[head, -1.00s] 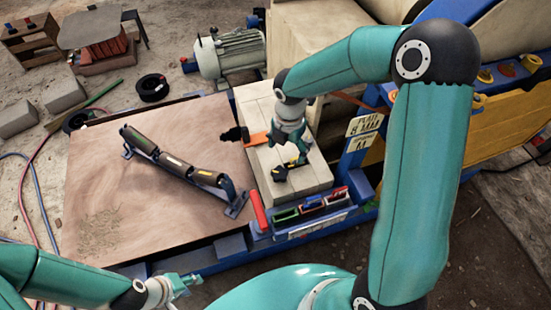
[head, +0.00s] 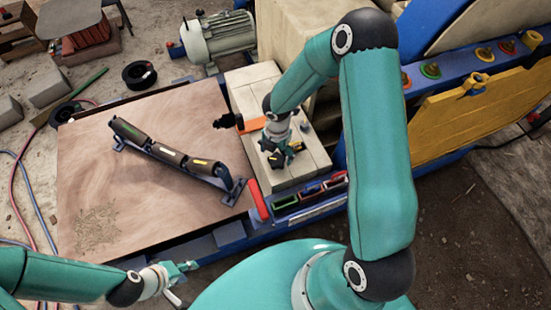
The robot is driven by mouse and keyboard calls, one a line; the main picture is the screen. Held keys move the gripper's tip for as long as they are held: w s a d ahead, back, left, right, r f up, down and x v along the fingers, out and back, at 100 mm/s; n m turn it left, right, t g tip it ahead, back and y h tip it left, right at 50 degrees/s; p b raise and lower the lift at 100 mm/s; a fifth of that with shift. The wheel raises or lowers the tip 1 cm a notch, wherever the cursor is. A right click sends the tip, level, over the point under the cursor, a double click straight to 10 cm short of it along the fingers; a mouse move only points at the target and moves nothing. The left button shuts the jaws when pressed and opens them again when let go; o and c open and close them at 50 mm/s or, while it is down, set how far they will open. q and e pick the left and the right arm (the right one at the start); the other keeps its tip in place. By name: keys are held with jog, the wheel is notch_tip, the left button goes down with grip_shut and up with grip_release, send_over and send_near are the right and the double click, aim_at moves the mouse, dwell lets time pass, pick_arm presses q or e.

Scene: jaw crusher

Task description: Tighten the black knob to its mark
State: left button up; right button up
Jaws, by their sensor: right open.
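The black knob (head: 274,162) sits on the pale block near its front end, with dark lobes and a small yellow patch beside it. My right gripper (head: 279,148) points down over the knob from the back and is open. It covers part of the knob, and I cannot tell whether its fingers touch it. The knob's mark cannot be made out clearly. My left gripper (head: 184,271) is low at the front, apart from the knob, in front of the wooden board; its fingers are too small to read.
A roller frame (head: 175,158) lies on the wooden board (head: 95,165). An orange-and-black tool (head: 240,123) lies beside my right gripper on the pale block (head: 255,90). Small coloured trays (head: 310,190) and a red handle (head: 258,200) stand at the front. A motor (head: 215,38) is behind.

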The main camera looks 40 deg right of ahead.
aim_at(277, 159)
jog(key=shift+f, duration=1.9)
